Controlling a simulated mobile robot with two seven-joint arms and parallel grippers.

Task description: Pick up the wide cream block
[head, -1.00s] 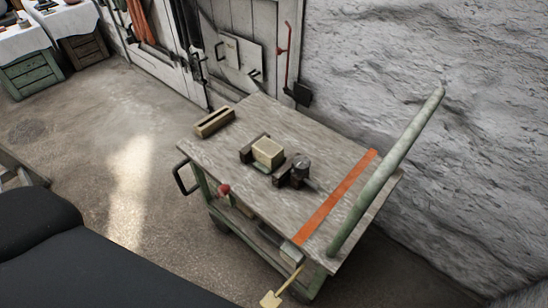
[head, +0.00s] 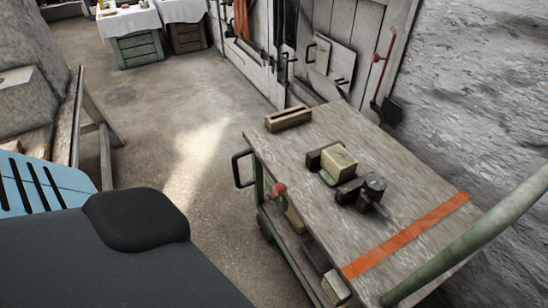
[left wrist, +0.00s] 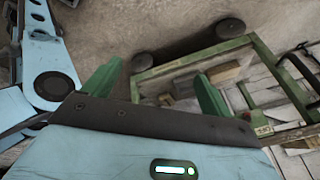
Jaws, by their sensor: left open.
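A cream block (head: 340,162) sits on the wooden cart top (head: 400,190), between dark brown vice-like parts (head: 348,190). Its lower sides are partly hidden by them. A longer cream-tan block (head: 288,118) with a dark slot along its top lies apart near the cart's far left corner. I cannot tell for certain which one is the wide cream block. My left gripper (left wrist: 157,88) shows in the left wrist view with its two green fingers apart and nothing between them that it grips. It is not seen in the head view. My right gripper is in neither view.
An orange strip (head: 405,236) crosses the cart top, with a green push bar (head: 470,240) at its right end. A red knob (head: 278,189) and black handle (head: 241,168) stick out at the near side. A rough wall (head: 470,80) rises behind; floor (head: 170,120) is clear at left.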

